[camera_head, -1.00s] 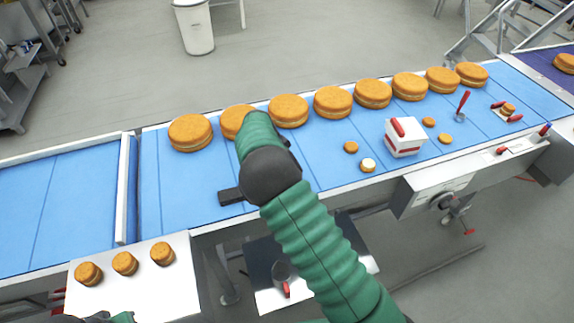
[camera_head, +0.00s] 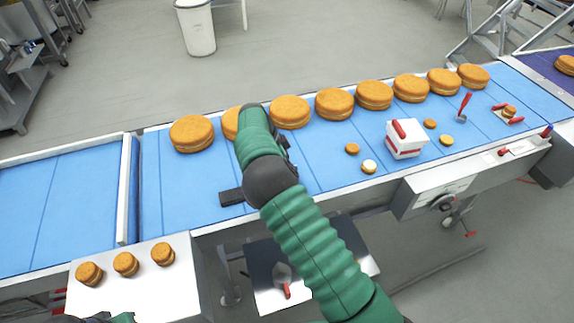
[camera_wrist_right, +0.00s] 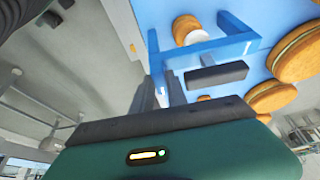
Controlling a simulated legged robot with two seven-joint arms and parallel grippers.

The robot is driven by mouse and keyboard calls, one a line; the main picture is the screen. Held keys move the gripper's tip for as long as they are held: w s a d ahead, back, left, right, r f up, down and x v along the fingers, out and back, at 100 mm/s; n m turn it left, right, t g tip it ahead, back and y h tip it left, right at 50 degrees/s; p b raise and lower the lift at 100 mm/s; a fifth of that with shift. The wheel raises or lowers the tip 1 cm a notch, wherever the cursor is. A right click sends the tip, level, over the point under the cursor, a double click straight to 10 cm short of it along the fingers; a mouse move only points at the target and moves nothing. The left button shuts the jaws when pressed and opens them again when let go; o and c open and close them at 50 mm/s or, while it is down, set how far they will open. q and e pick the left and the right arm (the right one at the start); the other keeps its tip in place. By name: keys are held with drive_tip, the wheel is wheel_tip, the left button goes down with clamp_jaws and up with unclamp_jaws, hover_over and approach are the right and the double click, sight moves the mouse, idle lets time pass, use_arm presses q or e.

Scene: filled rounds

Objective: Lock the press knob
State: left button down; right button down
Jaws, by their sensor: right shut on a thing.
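I cannot tell for sure which part is the press knob. A round dark knob (camera_head: 443,203) sits on the front panel below the belt. A white box with a red handle (camera_head: 405,145) stands on the belt, and a red lever (camera_head: 464,104) is to its right. My left gripper (camera_head: 95,319) barely shows at the bottom edge.
Large round cakes (camera_head: 335,103) line the belt's far side. Small cakes (camera_head: 369,167) lie on the blue belt (camera_head: 180,190). A white board (camera_head: 140,290) at front left bears three small cakes. A white divider (camera_head: 126,190) crosses the belt. Open belt lies around my right arm.

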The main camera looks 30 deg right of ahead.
drive_tip(key=shift+w+r, duration=0.1)
drive_tip(key=c, duration=1.5)
unclamp_jaws()
drive_tip(key=shift+o, duration=0.9)
drive_tip(key=shift+a, duration=0.1)
drive_tip(key=shift+w+a+r, duration=0.1)
drive_tip(key=shift+a+r, duration=0.05)
drive_tip(key=shift+r, duration=0.2)
drive_tip(key=b+v, duration=0.1)
drive_tip(key=v, duration=1.5)
drive_tip(key=shift+f, duration=0.15)
